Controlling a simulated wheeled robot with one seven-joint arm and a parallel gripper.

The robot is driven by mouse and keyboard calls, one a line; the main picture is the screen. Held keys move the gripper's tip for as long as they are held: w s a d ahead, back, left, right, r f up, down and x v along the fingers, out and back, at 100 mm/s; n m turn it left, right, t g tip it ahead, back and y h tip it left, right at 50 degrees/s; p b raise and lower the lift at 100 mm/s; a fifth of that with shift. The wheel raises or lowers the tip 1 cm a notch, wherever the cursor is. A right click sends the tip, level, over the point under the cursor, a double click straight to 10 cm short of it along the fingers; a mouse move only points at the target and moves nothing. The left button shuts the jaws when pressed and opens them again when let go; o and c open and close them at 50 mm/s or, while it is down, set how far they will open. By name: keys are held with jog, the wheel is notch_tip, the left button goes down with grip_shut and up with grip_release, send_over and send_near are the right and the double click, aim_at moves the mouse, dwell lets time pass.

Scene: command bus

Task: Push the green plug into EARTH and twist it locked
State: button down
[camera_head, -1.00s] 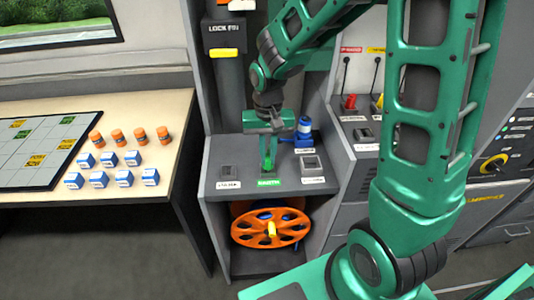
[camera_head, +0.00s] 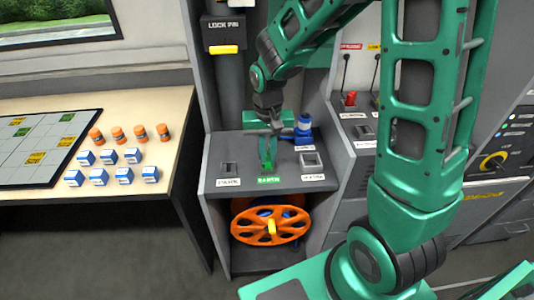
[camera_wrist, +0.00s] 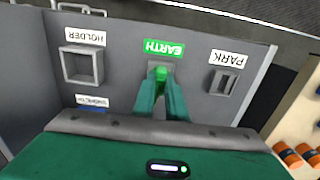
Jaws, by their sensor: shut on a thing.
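My gripper (camera_head: 267,160) is shut on the green plug and points down at the grey panel. In the wrist view the green plug (camera_wrist: 161,76) shows between my fingertips, just below the green EARTH label (camera_wrist: 164,48). The EARTH label (camera_head: 269,180) also shows at the panel's front edge in the head view. The plug is over or in the EARTH socket; my fingers hide most of the socket, so I cannot tell how deep it sits or whether it is twisted.
The HOLDER recess (camera_wrist: 80,66) and PARK recess (camera_wrist: 223,82) flank EARTH. A blue plug (camera_head: 303,128) stands behind on the panel. An orange reel (camera_head: 270,226) sits beneath. A table (camera_head: 120,105) with orange and blue pieces is at left.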

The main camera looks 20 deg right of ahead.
jog(key=shift+f, duration=0.1)
jog(key=m, duration=0.4)
dwell(0.3)
jog(key=shift+m, duration=0.4)
jog(key=m, duration=0.3)
jog(key=shift+m, duration=0.3)
jog(key=shift+m, duration=0.8)
